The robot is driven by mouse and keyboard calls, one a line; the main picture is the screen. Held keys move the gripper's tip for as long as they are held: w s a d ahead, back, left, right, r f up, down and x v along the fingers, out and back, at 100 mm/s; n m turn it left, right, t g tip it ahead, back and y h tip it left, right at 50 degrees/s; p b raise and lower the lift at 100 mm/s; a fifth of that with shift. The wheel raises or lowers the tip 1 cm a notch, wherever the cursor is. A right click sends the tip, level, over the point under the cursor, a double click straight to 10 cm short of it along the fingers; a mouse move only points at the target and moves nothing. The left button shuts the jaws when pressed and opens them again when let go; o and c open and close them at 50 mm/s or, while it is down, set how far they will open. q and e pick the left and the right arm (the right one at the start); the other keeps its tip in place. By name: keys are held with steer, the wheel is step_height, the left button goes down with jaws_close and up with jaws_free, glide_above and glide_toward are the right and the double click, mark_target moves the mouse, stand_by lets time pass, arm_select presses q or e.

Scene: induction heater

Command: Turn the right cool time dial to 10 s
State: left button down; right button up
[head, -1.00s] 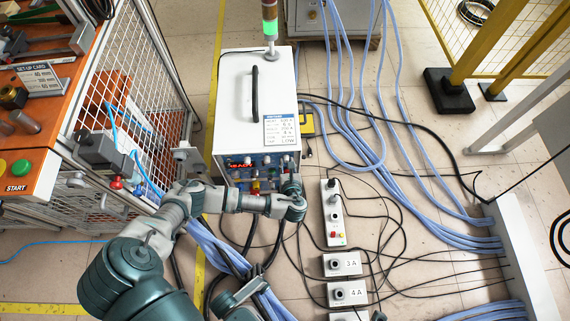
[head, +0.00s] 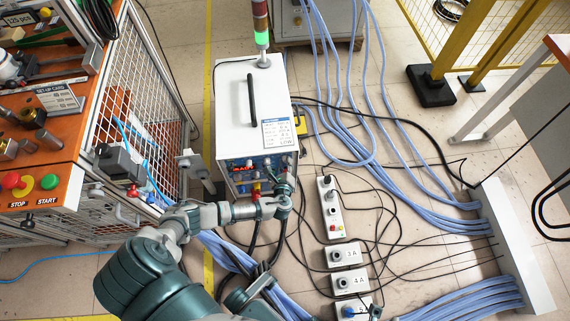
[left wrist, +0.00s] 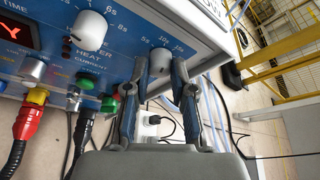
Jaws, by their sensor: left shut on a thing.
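The induction heater (head: 233,112) is a white box on the floor with a blue front panel and a lit red display. In the left wrist view, the right dial (left wrist: 160,61) is a pale knob with 5s, 10s and 15s marks around it. My left gripper (left wrist: 159,72) has one finger on each side of this dial and is shut on it. The dial's exact setting is too unclear to read. In the head view my left gripper (head: 286,182) reaches the right end of the panel and hides the dial. My right gripper is not seen.
Another white dial (left wrist: 90,27) with 6s and 8s marks sits left of the gripper. Red and black cable plugs (left wrist: 30,115) stick out below it. A green-lit signal tower (head: 261,40) stands behind the heater. A socket strip (head: 331,208) and blue cables lie to the right.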

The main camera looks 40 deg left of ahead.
arm_select(q)
steer(key=shift+s+f, duration=0.15)
steer(key=shift+f, duration=0.05)
stand_by(0.3)
steer(key=c, duration=1)
jaws_free()
steer(key=shift+r, duration=0.15)
steer(key=shift+s+d+r, duration=0.15)
steer(key=shift+s+d, duration=0.15)
steer(key=shift+s, duration=0.05)
steer(key=v, duration=1.1)
steer(key=shift+s+a, duration=0.1)
